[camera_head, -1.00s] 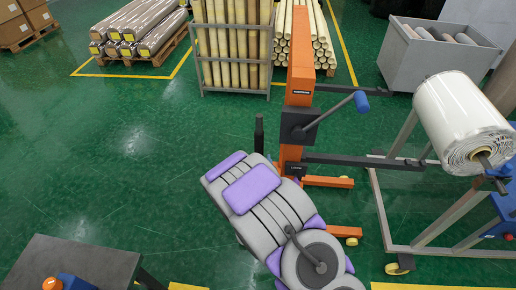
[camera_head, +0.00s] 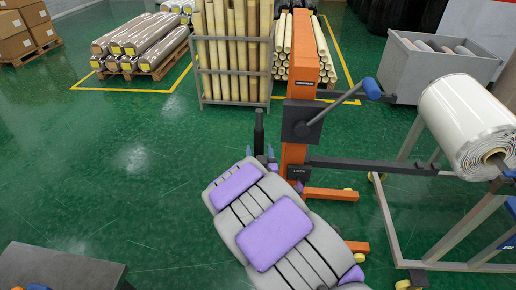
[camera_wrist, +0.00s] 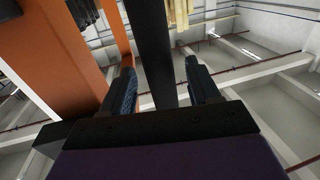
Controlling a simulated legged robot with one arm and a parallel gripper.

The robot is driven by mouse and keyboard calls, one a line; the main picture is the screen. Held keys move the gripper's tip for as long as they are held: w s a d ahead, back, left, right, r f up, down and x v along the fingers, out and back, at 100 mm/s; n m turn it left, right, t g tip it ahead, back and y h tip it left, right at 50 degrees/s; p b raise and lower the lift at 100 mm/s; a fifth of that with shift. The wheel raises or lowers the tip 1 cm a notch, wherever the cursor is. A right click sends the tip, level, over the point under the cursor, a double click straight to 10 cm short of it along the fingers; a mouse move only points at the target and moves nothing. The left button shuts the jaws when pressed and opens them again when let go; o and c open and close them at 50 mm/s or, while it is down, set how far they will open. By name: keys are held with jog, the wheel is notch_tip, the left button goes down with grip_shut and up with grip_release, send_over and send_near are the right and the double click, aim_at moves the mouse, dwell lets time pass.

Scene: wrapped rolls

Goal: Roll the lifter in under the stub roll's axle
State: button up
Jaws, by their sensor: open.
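The lifter (camera_head: 296,160) is an orange mast with a dark crank box, a blue-knobbed crank and low orange legs on wheels. Its dark fork arm (camera_head: 370,165) points right toward the stub roll (camera_head: 462,115), a white wrapped roll on a grey stand. The roll's axle (camera_head: 497,161) sticks out of its near end. The fork tip appears left of and below the roll; its depth is unclear. A black upright handle post (camera_head: 259,128) stands left of the mast. My gripper (camera_head: 260,153) is open around it; in the wrist view the post (camera_wrist: 152,50) passes between the spread fingers.
The stand's grey frame (camera_head: 392,215) rests on the floor right of the lifter's legs. Behind are a rack of tubes (camera_head: 232,102), a grey bin (camera_head: 415,75) and a pallet of wrapped rolls (camera_head: 140,45). A dark table (camera_head: 60,268) is front left. The left floor is clear.

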jog(key=shift+w+a, duration=0.25)
jog(key=shift+w, duration=0.95)
jog(key=shift+w+a, duration=0.2)
jog(key=shift+w, duration=0.95)
jog(key=shift+c, duration=0.4)
grip_shut()
